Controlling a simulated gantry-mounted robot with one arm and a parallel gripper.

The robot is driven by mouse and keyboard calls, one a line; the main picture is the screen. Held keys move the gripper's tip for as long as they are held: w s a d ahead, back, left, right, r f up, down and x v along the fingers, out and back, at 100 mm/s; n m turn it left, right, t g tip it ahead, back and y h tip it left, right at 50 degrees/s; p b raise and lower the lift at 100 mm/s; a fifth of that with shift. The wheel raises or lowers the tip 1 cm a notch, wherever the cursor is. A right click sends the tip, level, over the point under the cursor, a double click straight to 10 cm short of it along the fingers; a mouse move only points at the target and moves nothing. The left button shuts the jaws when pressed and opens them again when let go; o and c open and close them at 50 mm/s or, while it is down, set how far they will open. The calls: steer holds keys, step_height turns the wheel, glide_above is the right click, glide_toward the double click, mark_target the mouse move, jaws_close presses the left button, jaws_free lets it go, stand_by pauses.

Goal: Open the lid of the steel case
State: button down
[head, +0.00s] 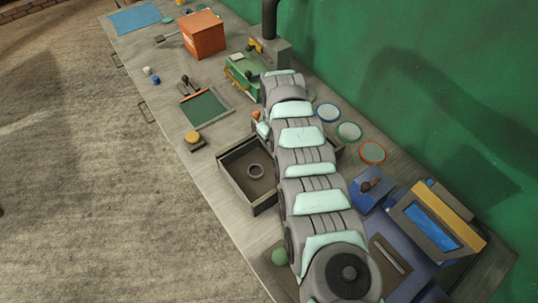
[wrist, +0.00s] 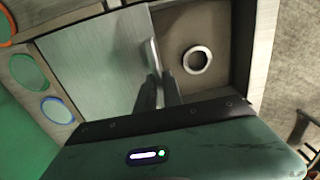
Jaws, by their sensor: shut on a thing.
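The steel case (head: 231,183) is a dark grey box on the bench, part open, with a ring (head: 255,171) lying inside. My arm covers its right part in the head view. In the wrist view the lid (wrist: 92,62) is a flat grey panel over the left part of the case. The right part is uncovered and shows the ring (wrist: 196,60) on the case floor. A pale upright handle (wrist: 151,58) stands at the lid's right edge. My gripper (wrist: 160,82) is at this handle, its fingers shut on it. The head view hides my gripper behind the arm.
Three rimmed discs, blue (head: 328,112), green (head: 349,131) and red (head: 372,152), lie right of my arm. A blue console (head: 430,228) stands at the lower right. A yellow-topped button (head: 193,137) and an orange box (head: 203,36) stand farther up the bench. A green wall runs behind.

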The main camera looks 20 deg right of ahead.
steer(key=shift+w+d+f+b, duration=0.1)
steer(key=shift+d+b, duration=0.3)
steer(key=shift+d, duration=0.2)
steer(key=c, duration=1.5)
jaws_free()
steer(key=shift+r, duration=0.2)
step_height(320, 180, up, 11)
steer(key=shift+f, duration=0.2)
